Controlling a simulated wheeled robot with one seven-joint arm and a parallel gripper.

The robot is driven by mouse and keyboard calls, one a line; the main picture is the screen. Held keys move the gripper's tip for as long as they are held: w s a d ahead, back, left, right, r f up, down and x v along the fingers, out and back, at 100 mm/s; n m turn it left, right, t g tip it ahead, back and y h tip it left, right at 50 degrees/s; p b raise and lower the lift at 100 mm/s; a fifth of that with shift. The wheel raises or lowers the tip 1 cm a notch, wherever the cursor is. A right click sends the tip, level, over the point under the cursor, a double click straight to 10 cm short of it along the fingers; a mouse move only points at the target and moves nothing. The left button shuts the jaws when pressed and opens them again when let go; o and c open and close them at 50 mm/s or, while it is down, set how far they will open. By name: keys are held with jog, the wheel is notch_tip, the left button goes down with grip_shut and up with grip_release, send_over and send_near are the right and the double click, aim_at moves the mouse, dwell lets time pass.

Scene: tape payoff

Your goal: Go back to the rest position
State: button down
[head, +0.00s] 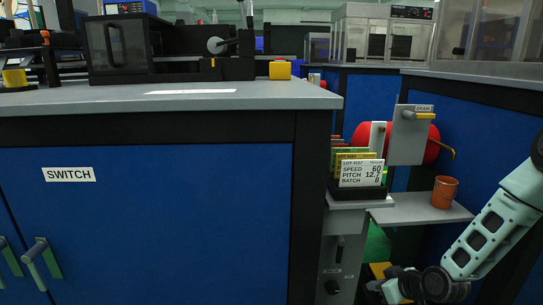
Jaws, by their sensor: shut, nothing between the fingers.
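My arm (490,233) comes in from the right edge and slopes down to the lower middle right. Its dark wrist joints show at the bottom edge. My gripper (375,286) is at the lower end of the arm, low in front of the grey stand, small and partly cut off by the frame. It is shut and holds nothing. A yellow and black part (380,270) lies just behind it; I cannot tell whether they touch.
A blue cabinet marked SWITCH (150,225) with a grey top fills the left. Right of it are a lot-card holder (358,192), a DRAIN plate (408,140), a red rounded vessel (433,145) and an orange bucket (445,192) on a grey shelf (420,211). The arm passes close to the shelf in the picture.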

jog(key=s+a+r+n+g+h+p, duration=0.1)
jog(key=s+a+r+g+p, duration=0.15)
jog(key=s+a+r, duration=0.6)
jog(key=s+a+r+n+g+h+p, duration=0.1)
jog(key=s+a+r+g, duration=0.35)
jog(key=r, duration=0.65)
jog(key=s+a+r+g+h+p, duration=0.1)
jog(key=s+r, duration=0.5)
jog(key=s, duration=0.4)
jog(key=s+a+r+h+p, duration=0.1)
jog(key=s+r+p, duration=0.1)
jog(key=s+r, duration=0.6)
notch_tip(320, 180, up, 36)
jog(key=s+p, duration=0.2)
jog(key=p, duration=3.5)
jog(key=shift+f, duration=0.15)
